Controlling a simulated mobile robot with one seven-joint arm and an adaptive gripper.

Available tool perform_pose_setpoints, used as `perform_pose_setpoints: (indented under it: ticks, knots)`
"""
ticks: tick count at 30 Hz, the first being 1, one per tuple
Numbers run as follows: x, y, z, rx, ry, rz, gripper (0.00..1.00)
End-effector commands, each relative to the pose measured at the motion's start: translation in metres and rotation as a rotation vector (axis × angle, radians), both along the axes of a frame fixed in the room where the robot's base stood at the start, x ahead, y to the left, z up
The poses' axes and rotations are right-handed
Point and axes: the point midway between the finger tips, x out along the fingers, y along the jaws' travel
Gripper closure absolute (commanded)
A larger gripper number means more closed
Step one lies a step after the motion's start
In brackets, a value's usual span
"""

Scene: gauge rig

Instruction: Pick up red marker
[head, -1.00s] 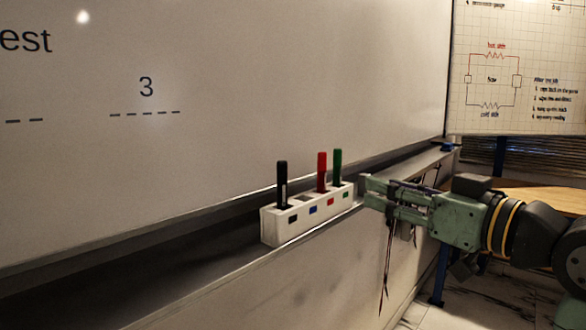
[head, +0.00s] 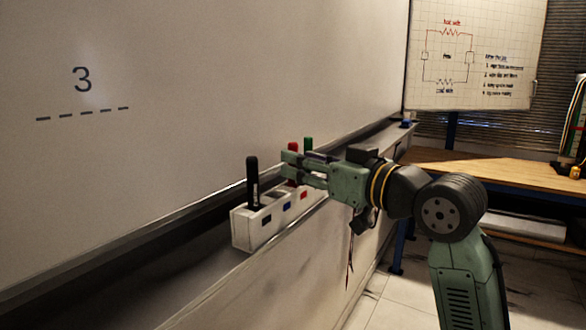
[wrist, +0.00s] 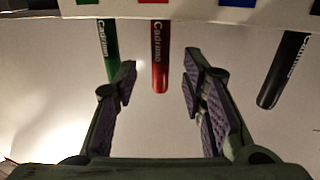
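The red marker (head: 293,146) stands upright in the white marker holder (head: 245,232) on the whiteboard ledge. My gripper (head: 287,166) is level with it and partly hides it in the head view. The wrist view appears upside down, with the holder along the top edge. There, the red marker (wrist: 160,58) shows between the two spread fingers of my gripper (wrist: 160,72), with a gap on both sides. The fingers are open and hold nothing.
The green marker (head: 308,143) stands just beyond the red one, close to one finger in the wrist view. The black marker (head: 252,180) stands at the holder's near end. The whiteboard (head: 200,100) rises behind the ledge. A wooden table (head: 500,172) is at the right.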

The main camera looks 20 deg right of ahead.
Motion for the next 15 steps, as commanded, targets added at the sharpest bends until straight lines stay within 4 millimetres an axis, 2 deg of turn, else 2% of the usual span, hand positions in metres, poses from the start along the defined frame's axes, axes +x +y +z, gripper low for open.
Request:
perform_pose_setpoints:
  ticks: [1, 6, 15]
  knots:
    - [0.008, 0.004, 0.006, -0.001, 0.003, 0.0, 0.62]
    - [0.026, 0.011, 0.003, 0.001, 0.001, 0.0, 0.62]
    - [0.029, 0.012, 0.001, 0.001, 0.0, 0.0, 0.64]
